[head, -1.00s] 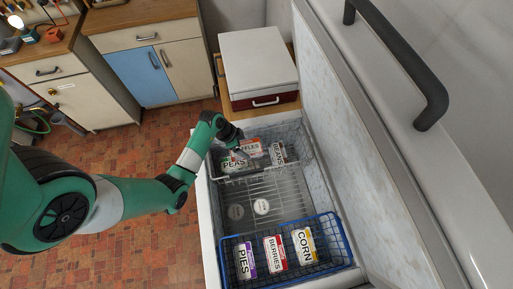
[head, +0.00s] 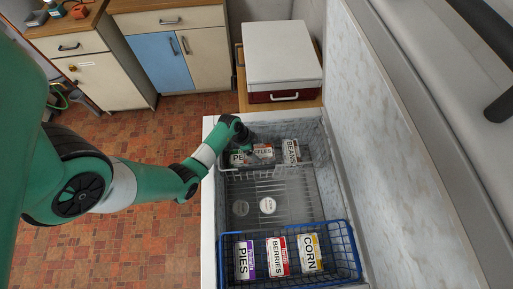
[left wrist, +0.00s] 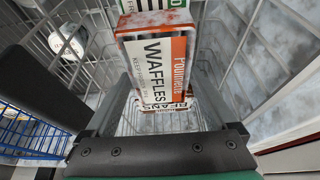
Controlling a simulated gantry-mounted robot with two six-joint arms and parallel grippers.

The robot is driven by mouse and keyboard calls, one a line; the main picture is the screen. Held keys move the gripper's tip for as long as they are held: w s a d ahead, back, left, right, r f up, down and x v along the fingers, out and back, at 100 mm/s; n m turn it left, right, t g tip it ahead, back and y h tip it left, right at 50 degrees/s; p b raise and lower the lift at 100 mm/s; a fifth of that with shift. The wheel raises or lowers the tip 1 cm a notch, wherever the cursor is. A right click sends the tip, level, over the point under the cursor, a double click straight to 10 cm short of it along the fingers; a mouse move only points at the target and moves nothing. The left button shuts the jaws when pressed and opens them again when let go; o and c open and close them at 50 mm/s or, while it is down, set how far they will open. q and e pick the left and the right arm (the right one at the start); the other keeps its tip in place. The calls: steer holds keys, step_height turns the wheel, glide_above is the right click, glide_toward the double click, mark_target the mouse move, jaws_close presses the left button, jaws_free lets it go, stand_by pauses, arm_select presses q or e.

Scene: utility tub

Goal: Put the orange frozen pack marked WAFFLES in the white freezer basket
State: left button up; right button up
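The orange and white WAFFLES pack (head: 263,151) is in the area of the white wire basket (head: 272,168) at the back of the freezer, between the PEAS pack (head: 238,158) and the BEANS pack (head: 290,151). In the left wrist view the WAFFLES pack (left wrist: 157,65) is large and tilted, nearer the camera than the BEANS pack (left wrist: 163,105). My left gripper (head: 251,150) reaches down there, and its fingers flank the WAFFLES pack and appear shut on it. Its underside is hidden, so I cannot tell whether it touches anything below. My right gripper is out of view.
A blue basket (head: 345,268) at the front holds the PIES, BERRIES and CORN packs. Between the baskets is a wire floor with a round white item (head: 267,205) and a greyer one (head: 240,208). The raised lid (head: 385,130) bounds the right side. A white-lidded cooler (head: 282,52) stands behind.

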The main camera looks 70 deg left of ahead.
arm_select(q)
steer(key=shift+o, duration=0.3)
steer(key=shift+r, duration=0.25)
steer(key=p+v, duration=0.6)
steer(key=v, duration=0.5)
steer(key=shift+s+r+p, duration=0.2)
steer(key=shift+r+p, duration=0.1)
